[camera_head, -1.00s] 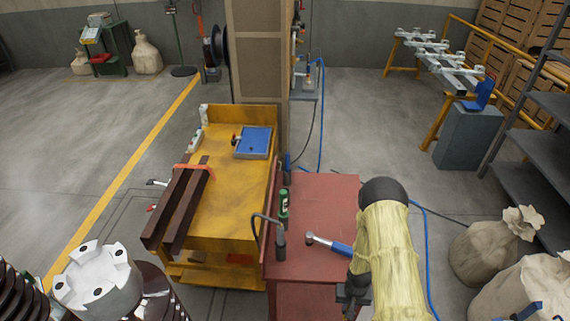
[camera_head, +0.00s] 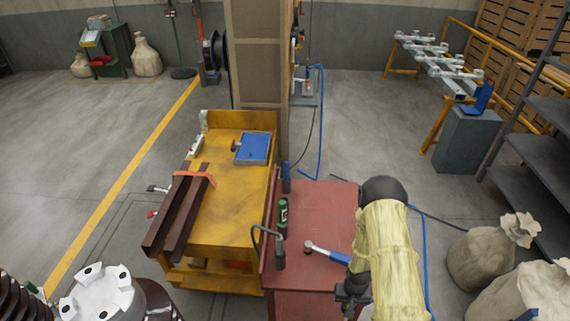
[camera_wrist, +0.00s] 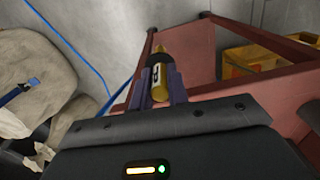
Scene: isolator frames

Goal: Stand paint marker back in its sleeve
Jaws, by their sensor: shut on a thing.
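In the head view my gripper (camera_head: 350,292) is a dark shape beside the red cart's right front edge; the marker cannot be made out there. I cannot identify the sleeve for certain. A slim blue upright thing (camera_head: 286,178) stands at the red cart's back left corner; I cannot tell whether it is the sleeve.
The red cart (camera_head: 325,205) carries a green bottle (camera_head: 283,213), a dark tool with a curved cord (camera_head: 279,254) and a blue-handled hammer (camera_head: 326,252). A yellow bench (camera_head: 235,205) stands to its left. Sacks (camera_head: 487,255) and a blue hose (camera_head: 425,260) lie right.

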